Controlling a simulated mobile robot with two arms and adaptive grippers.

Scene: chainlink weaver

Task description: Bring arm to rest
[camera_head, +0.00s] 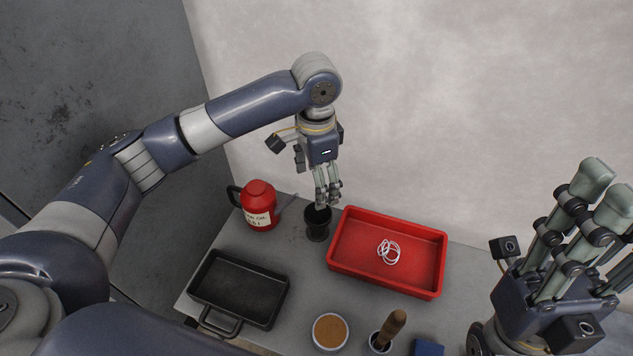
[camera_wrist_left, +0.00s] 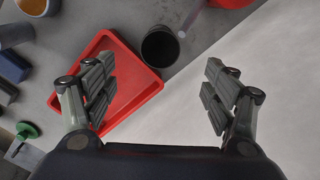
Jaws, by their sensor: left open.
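My left arm (camera_head: 255,105) reaches in from the left and bends down at its wrist. My left gripper (camera_head: 327,198) points down above the black cup (camera_head: 318,224), close to its rim in the head view. In the left wrist view, my left gripper (camera_wrist_left: 158,85) has its fingers wide apart with nothing between them, and the black cup (camera_wrist_left: 160,47) lies beyond the fingers. My right gripper (camera_head: 606,205) is at the right edge with its fingers upward, partly cut off by the frame. It looks open and empty.
A red tray (camera_head: 340,262) holds white looped links (camera_head: 389,251). A red oil can (camera_head: 259,205) stands left of the cup. A black pan (camera_head: 238,289), a bowl with brown contents (camera_head: 330,332), a wooden-handled tool (camera_head: 388,330) and a blue block (camera_head: 427,348) are nearer. A wall (camera_head: 480,100) stands behind.

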